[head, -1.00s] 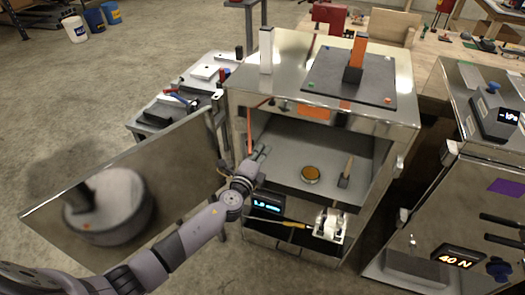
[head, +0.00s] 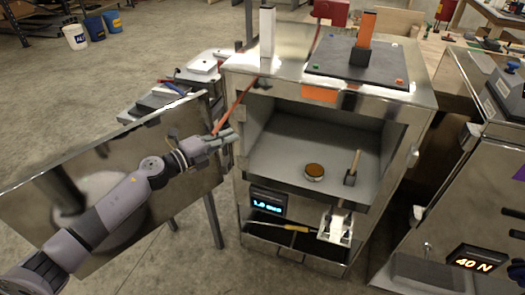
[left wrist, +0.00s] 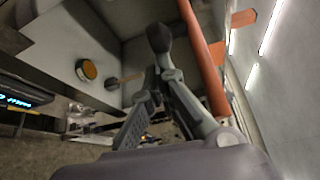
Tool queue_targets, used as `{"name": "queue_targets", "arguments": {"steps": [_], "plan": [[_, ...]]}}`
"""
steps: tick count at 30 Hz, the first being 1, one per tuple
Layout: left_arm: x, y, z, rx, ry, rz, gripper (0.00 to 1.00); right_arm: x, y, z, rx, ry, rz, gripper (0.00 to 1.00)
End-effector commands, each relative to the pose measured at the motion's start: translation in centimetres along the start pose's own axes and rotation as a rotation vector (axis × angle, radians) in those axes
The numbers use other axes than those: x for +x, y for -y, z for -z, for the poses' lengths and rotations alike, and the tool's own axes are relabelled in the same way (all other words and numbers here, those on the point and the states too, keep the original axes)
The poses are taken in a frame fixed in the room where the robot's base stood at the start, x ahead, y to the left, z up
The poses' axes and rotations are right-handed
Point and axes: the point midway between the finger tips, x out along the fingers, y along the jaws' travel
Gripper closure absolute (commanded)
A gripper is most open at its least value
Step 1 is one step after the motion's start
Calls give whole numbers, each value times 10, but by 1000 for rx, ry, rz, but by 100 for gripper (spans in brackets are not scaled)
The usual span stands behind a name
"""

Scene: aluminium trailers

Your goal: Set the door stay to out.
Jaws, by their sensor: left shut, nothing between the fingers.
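The door stay (head: 236,104) is a thin orange-red rod. In the head view it slants from the top front left corner of the metal cabinet (head: 300,88) down and left toward the open door (head: 130,130). My left gripper (head: 230,140) is by the rod's lower end, between the door and the cabinet opening. In the left wrist view, the shut, empty fingers (left wrist: 160,50) lie alongside the orange rod (left wrist: 203,58). I cannot tell whether they touch it. My right gripper is not in view.
Inside the cabinet are a round orange-topped tin (head: 314,171) and a small upright-handled block (head: 351,170). A lit display (head: 267,204) and a pale bracket (head: 336,226) are below. A second cabinet (head: 480,205) stands at the right. A tool cart (head: 170,95) stands behind the door.

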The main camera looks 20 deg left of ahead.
Motion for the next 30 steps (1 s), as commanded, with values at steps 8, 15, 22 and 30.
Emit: {"name": "queue_targets", "arguments": {"steps": [8,15,22,30], "plan": [[-13,-4,-21,2,-21,2,100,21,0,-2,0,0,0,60],[-15,-3,-26,1,-20,3,100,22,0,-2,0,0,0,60],[-15,-3,-26,1,-20,3,100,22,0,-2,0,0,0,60],[-15,-4,-26,1,-20,3,100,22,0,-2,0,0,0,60]]}}
